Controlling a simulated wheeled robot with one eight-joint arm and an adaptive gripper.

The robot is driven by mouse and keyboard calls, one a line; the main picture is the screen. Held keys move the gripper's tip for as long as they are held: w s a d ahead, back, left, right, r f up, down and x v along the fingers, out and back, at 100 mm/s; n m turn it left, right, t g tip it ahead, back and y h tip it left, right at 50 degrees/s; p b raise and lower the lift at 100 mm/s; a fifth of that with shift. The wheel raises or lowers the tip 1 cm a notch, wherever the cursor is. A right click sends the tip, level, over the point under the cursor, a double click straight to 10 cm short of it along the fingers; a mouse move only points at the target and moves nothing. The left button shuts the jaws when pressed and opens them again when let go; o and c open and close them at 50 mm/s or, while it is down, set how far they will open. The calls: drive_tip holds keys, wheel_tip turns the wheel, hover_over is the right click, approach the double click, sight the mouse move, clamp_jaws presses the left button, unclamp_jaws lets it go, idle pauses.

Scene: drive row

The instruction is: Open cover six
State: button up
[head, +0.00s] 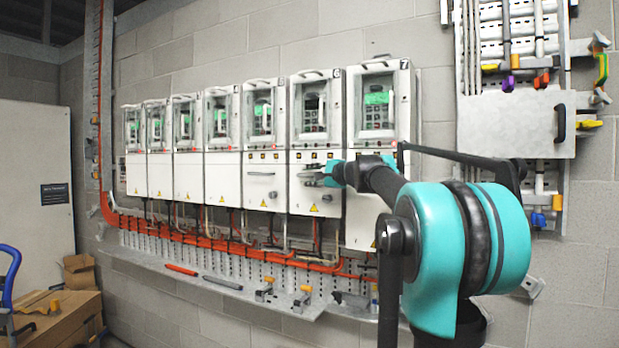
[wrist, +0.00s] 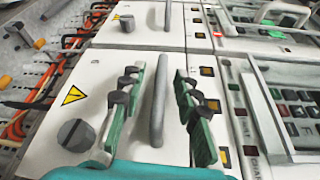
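Cover six (head: 314,200) is the white lower panel under the drive marked 6 in the head view, and it looks shut. In the wrist view, cover six (wrist: 110,70) fills the middle, with a grey bar handle (wrist: 158,115), a dark round knob and a yellow warning triangle. My gripper (head: 311,177) is in front of this cover. In the wrist view, the green fingers of my gripper (wrist: 157,78) are spread on either side of the handle, with a gap on both sides. I cannot tell how deep the fingertips reach around the bar.
The neighbouring cover (wrist: 135,28) with its own handle is at the top of the wrist view. Drive seven (head: 379,105) stands to the right, near my arm. A perforated ledge (head: 225,272) and orange cables run below the row. Cardboard boxes (head: 55,315) are at lower left.

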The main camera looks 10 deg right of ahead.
drive_tip(key=shift+c, duration=0.3)
clamp_jaws()
wheel_tip(320, 180, down, 16)
idle(0.6)
drive_tip(key=shift+o, duration=0.3)
unclamp_jaws()
drive_tip(key=shift+s+d, duration=0.1)
